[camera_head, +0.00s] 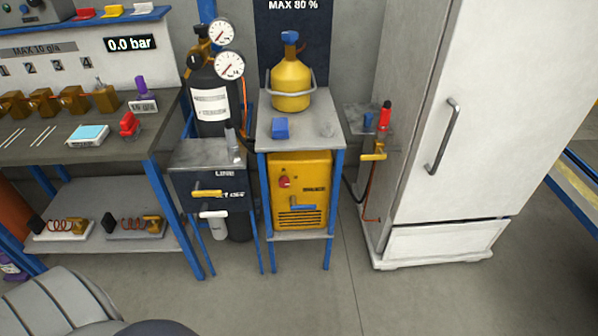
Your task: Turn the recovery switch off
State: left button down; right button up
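A yellow machine (316,170) sits on the lower shelf of a narrow stand with blue legs, in the middle of the head view. A small red switch or knob (284,181) is on the left of its front face. Its exact setting is too small to read. A blue handle (303,207) lies roughly level below it, above dark vent slots. Neither of my grippers is in view, and nothing touches the machine.
A yellow cylinder (291,85) and a blue block (280,127) stand on the stand's grey top (318,127). A white cabinet (461,120) is at right, a workbench (70,165) at left. A dark box with a yellow handle (207,194) stands left of the machine. Floor in front is clear.

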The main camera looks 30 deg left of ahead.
aim_at(284, 182)
jog(key=i+u, duration=0.1)
jog(key=u, duration=0.75)
